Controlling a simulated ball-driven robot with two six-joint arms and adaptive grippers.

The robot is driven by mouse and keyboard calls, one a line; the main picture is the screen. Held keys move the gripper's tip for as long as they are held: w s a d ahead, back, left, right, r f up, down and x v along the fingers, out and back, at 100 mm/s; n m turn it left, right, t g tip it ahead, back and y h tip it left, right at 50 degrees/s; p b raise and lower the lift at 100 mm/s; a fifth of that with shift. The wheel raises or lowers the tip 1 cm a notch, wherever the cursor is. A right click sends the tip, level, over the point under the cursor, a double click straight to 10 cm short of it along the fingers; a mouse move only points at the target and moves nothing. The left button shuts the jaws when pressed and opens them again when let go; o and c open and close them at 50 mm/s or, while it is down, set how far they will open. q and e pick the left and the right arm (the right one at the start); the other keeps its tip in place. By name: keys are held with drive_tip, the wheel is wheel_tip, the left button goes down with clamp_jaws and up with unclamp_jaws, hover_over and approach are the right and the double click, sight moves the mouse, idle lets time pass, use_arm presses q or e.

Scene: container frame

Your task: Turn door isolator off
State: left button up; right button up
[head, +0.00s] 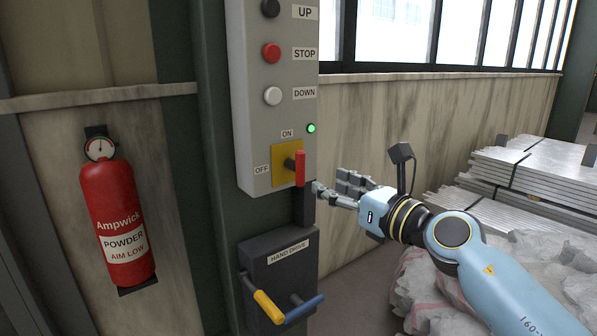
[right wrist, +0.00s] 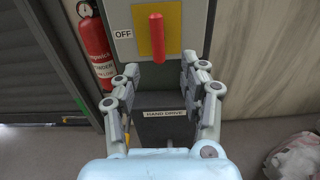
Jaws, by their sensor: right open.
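The door isolator is a red handle (head: 300,168) on a yellow plate (head: 284,160) low on the grey control box (head: 244,100). The handle stands upright, beneath the ON label (head: 287,133); the OFF label (head: 262,169) is left of the plate. A green light (head: 311,128) is lit. My right gripper (head: 335,190) is open and empty, just right of the handle and slightly below it. In the right wrist view the handle (right wrist: 157,36) shows beyond the open fingers (right wrist: 160,90), apart from them. My left gripper is not in view.
Black, red and white buttons (head: 271,53) sit above the isolator. Below is a hand drive box (head: 278,262) with yellow and blue handles jutting out. A fire extinguisher (head: 119,215) hangs at left. Stacked metal sheets (head: 520,165) and wrapped bags (head: 430,285) stand at right.

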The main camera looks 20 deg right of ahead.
sight(304, 170)
drive_tip(key=x, duration=0.5)
drive_tip(key=b+x, duration=0.1)
drive_tip(key=x, duration=0.4)
drive_tip(key=shift+w+a+r, duration=0.2)
drive_tip(key=shift+w+a, duration=0.05)
drive_tip(key=shift+w, duration=0.1)
clamp_jaws()
